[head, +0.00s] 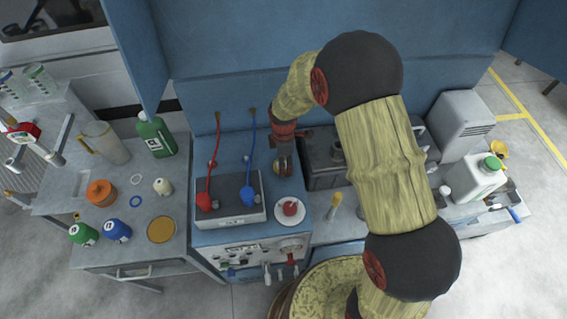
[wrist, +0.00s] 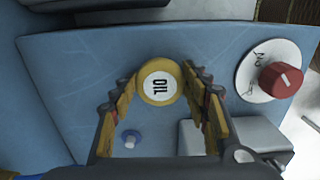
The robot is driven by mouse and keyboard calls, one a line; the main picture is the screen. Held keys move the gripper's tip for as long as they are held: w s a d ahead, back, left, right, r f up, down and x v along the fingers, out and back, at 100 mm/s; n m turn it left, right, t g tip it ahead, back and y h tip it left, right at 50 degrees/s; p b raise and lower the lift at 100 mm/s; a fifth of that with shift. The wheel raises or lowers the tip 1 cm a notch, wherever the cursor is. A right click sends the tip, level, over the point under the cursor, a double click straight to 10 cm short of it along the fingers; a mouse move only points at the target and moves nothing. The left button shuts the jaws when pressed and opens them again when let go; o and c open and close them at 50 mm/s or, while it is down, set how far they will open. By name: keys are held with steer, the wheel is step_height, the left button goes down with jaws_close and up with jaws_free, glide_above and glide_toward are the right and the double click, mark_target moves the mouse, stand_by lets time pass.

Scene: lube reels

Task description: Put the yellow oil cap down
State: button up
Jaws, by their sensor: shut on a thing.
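The yellow oil cap (wrist: 160,84), round with a white centre marked OIL, sits between the fingertips of my gripper (wrist: 159,79) in the wrist view. My gripper is shut on it, with yellow finger pads on both sides. In the head view my gripper (head: 285,165) points down over the blue bench top (head: 261,150), right of the grey box with the hoses. Only a sliver of the cap (head: 277,168) shows there, beside the fingers. I cannot tell whether the cap touches the blue top.
A red knob on a white disc (head: 290,208) stands close in front of my gripper. The grey box (head: 228,210) with red and blue hose ends is to the left. A dark metal unit (head: 325,160) is to the right. Blue top shows bare around the cap.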

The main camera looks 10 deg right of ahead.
steer(key=shift+f, duration=0.1)
steer(key=o, duration=1.2)
steer(key=shift+o, duration=0.2)
step_height(320, 180, up, 12)
steer(key=p, duration=0.1)
steer(key=shift+r, duration=0.25)
